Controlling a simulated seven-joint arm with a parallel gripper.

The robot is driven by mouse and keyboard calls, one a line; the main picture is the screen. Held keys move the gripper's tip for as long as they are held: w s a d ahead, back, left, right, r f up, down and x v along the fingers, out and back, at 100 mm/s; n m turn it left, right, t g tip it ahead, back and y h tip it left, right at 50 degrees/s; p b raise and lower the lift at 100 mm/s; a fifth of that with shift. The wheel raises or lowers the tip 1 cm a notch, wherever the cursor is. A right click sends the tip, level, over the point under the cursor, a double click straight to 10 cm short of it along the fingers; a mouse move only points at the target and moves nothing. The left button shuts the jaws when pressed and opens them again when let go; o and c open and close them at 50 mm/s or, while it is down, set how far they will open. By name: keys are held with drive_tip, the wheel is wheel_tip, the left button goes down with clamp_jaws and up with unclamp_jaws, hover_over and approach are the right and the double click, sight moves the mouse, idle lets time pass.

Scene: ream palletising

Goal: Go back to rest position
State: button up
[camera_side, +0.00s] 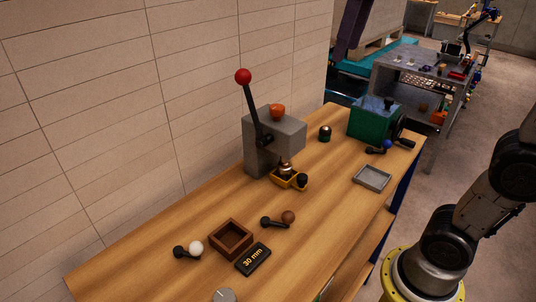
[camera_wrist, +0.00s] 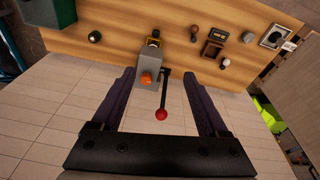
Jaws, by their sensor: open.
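My gripper (camera_wrist: 159,74) shows in the wrist view as two dark fingers set wide apart, with nothing held between them. Seen past the fingers are a grey block-shaped machine (camera_wrist: 148,67), its orange knob (camera_wrist: 146,78) and its black lever ending in a red ball (camera_wrist: 162,114). I cannot tell how far the fingers are from these. In the side view the machine (camera_side: 285,135) stands on the wooden bench, its lever up and the red ball (camera_side: 243,76) at the top. My gripper's fingertips are not clearly seen there.
On the wooden bench (camera_side: 160,240) are a brown box (camera_side: 232,240), a black "30 mm" block (camera_side: 253,259), a grey tray (camera_side: 372,178), a green crank box (camera_side: 370,122) and several small knobbed pieces. A tiled wall (camera_side: 150,100) stands behind the bench.

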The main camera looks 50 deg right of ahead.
drive_tip(key=s+f+m+t, duration=0.1)
drive_tip(key=s+f, duration=0.4)
drive_tip(key=f, duration=0.6)
drive_tip(key=s+f+t, duration=0.2)
drive_tip(key=s+f, duration=0.2)
drive_tip(key=f, duration=0.6)
drive_tip(key=shift+s+a+f+m, duration=0.25)
drive_tip(key=shift+s+f+m, duration=0.1)
drive_tip(key=shift+m, duration=0.05)
